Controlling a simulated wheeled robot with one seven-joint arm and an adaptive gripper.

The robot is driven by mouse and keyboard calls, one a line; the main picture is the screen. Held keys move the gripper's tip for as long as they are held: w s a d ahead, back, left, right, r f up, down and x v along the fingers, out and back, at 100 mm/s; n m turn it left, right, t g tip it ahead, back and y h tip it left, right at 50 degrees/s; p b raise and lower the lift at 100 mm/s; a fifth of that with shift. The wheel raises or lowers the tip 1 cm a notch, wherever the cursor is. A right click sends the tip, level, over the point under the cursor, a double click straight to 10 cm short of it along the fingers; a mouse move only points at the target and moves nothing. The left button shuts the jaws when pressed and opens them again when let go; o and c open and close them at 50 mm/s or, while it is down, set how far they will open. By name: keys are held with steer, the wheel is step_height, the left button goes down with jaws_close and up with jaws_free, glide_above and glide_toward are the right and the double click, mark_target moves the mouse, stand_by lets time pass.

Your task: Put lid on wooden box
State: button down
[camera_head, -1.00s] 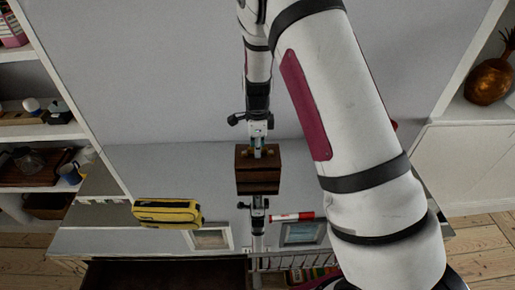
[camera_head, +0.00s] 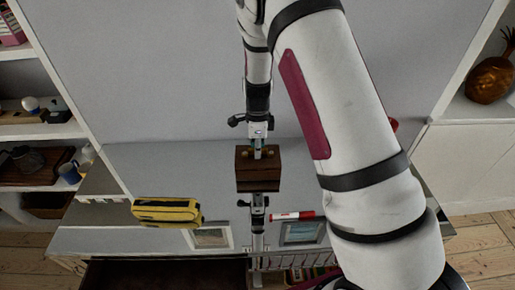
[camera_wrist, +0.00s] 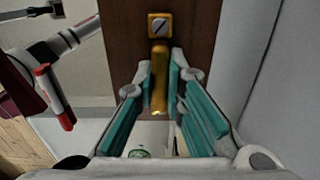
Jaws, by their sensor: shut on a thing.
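A dark brown wooden block (camera_head: 257,172), the wooden box or its lid, shows at the middle of the head view, below my gripper (camera_head: 258,152). I cannot tell lid and box apart there. In the wrist view, a brown wooden panel (camera_wrist: 193,48) carries a brass fitting with a screw (camera_wrist: 159,25) and a brass handle (camera_wrist: 159,72). My gripper (camera_wrist: 160,90), with teal finger pads, is shut on this handle. Below the block, a mirrored image of the arm shows in the grey surface. The underside of the wood is hidden.
A yellow case (camera_head: 167,212) lies left of the block on the grey top. A red and white marker (camera_head: 292,216) lies to the right. Two framed pictures (camera_head: 303,233) show near the front. Shelves (camera_head: 40,135) stand at the left. My arm hides much of the right side.

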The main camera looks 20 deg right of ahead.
steer(key=shift+f, duration=0.3)
steer(key=c, duration=1.6)
jaws_free()
steer(key=shift+r, duration=0.1)
steer(key=shift+r+p, duration=1.1)
steer(key=shift+r, duration=2.3)
